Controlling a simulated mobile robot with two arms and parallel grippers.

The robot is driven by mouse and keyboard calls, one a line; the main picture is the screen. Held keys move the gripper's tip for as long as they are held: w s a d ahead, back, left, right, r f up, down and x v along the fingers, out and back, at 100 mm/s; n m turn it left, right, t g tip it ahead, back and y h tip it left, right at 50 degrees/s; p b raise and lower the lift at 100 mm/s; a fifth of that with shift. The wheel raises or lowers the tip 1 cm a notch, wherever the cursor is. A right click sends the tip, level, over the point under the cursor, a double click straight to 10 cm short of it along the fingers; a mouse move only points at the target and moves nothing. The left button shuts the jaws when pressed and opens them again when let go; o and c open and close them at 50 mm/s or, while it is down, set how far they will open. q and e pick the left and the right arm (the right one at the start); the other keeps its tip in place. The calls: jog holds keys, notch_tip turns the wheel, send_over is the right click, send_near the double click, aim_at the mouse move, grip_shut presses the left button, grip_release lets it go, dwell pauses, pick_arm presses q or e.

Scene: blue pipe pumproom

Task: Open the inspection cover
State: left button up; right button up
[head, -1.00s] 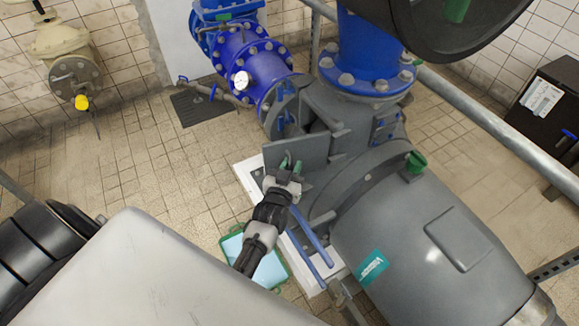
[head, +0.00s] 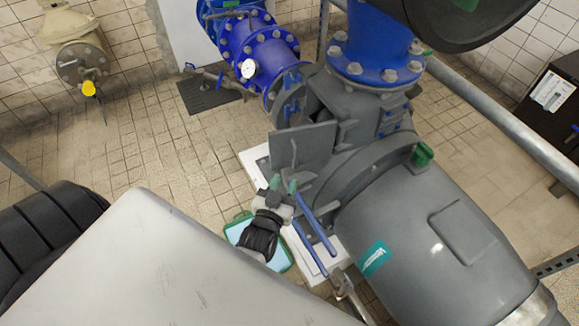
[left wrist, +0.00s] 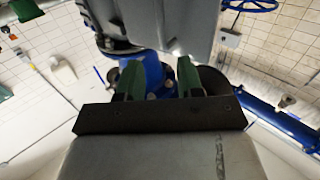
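A flat grey plate (head: 303,143), which looks like the inspection cover, stands on the side of the big grey pump housing (head: 430,235). I cannot tell how far it is open. My left gripper (head: 283,185), with green fingertips, is just below the plate's lower left part, apart from it as far as I can see. In the left wrist view its two green fingers (left wrist: 159,78) are spread with nothing between them. A large grey surface (left wrist: 170,25) fills the top there; I cannot tell which part it is. My right gripper is not in view.
Blue bars (head: 312,240) run close to the right of my left gripper. A green-edged tray (head: 279,263) lies on the floor below it. Blue flanged pipes (head: 275,48) rise behind the plate. A grey rail (head: 490,110) crosses at right. The tiled floor (head: 150,165) at left is clear.

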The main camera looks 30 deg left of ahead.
pick_arm(q)
jog(key=shift+s+d, duration=0.1)
jog(key=shift+s, duration=0.3)
